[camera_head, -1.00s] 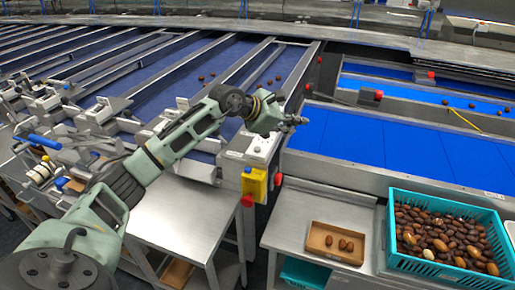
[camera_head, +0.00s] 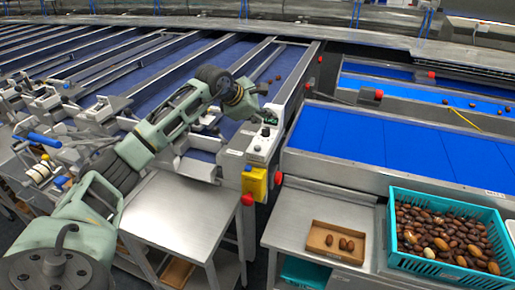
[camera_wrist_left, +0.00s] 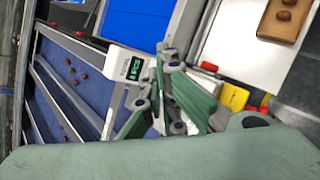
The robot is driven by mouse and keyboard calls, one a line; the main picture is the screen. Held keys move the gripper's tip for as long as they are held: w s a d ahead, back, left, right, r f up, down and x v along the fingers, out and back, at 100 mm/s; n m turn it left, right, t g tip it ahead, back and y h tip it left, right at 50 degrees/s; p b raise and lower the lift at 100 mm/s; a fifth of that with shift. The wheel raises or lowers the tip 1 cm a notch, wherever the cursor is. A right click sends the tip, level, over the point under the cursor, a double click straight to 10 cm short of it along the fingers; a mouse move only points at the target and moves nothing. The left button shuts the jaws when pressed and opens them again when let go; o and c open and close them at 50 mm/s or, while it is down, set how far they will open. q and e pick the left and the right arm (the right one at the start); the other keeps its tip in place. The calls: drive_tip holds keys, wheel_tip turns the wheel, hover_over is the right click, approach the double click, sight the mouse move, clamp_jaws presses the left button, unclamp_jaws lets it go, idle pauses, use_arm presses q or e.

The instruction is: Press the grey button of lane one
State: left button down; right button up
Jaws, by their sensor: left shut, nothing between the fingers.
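A pale control box (camera_head: 261,151) with small dark knobs or buttons stands at the end of a sorting lane, above a yellow box. I cannot tell which of these is the grey button. Its small green-lit display (camera_head: 270,119) is at the top, and the display also shows in the left wrist view (camera_wrist_left: 135,69). My left gripper (camera_head: 262,113) is shut and empty, just above the upper part of the control box. In the left wrist view its fingertips (camera_wrist_left: 168,57) are beside the display and hide part of the panel. I cannot tell whether they touch it. My right gripper is not in view.
A yellow box (camera_head: 254,184) with red knobs beside it sits below the panel. A teal crate (camera_head: 446,278) of dates and a brown tray (camera_head: 335,258) stand on the right table. A bare steel table (camera_head: 185,215) is below my arm. Blue belts run behind.

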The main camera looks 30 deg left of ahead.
use_arm(q)
drive_tip(key=b, duration=0.4)
hover_over(258, 147)
drive_tip(key=d, duration=0.2)
drive_tip(key=f, duration=0.7)
drive_tip(key=shift+w+a+f, duration=0.2)
drive_tip(key=shift+w+a, duration=0.05)
drive_tip(key=shift+w, duration=0.05)
drive_tip(key=shift+f+b, duration=0.5)
drive_tip(key=shift+b, duration=0.1)
